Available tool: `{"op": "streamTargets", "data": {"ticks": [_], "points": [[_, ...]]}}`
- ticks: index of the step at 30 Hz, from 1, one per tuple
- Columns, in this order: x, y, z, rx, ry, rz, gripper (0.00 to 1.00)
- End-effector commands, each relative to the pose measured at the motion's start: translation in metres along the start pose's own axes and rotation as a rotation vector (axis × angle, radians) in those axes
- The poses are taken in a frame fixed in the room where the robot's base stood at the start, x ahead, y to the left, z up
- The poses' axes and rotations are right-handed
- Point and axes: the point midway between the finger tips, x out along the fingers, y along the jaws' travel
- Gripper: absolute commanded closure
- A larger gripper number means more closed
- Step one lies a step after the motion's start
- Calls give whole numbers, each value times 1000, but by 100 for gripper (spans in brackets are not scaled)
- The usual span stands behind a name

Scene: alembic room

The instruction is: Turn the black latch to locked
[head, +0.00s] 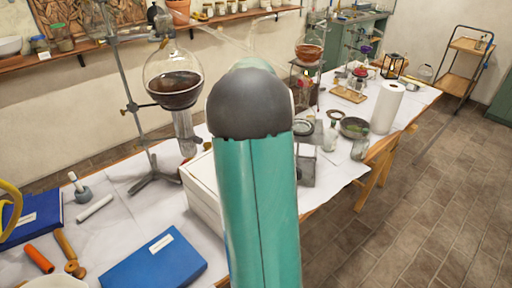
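I cannot make out a black latch in the head view. A large teal link of my own arm with a dark grey rounded end rises through the middle of the view and hides part of the table behind it. My gripper is not in view, so I cannot tell its state or where it is. A white box (200,193) stands on the table just left of my arm, and its right side is hidden behind the arm.
A long table with a white cloth (118,217) runs to the back right. A round flask of dark liquid (174,77) hangs on a metal stand. Blue books (154,262) lie at the front left. A paper roll (387,107) stands farther right. The tiled floor (425,200) at right is clear.

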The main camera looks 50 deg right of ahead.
Motion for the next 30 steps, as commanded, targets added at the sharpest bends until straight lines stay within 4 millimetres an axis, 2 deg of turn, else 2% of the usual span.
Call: {"op": "streamTargets", "data": {"ticks": [14,15,18,26,30], "points": [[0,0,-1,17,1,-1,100],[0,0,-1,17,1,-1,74],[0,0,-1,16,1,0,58],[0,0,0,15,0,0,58],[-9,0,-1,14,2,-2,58]]}}
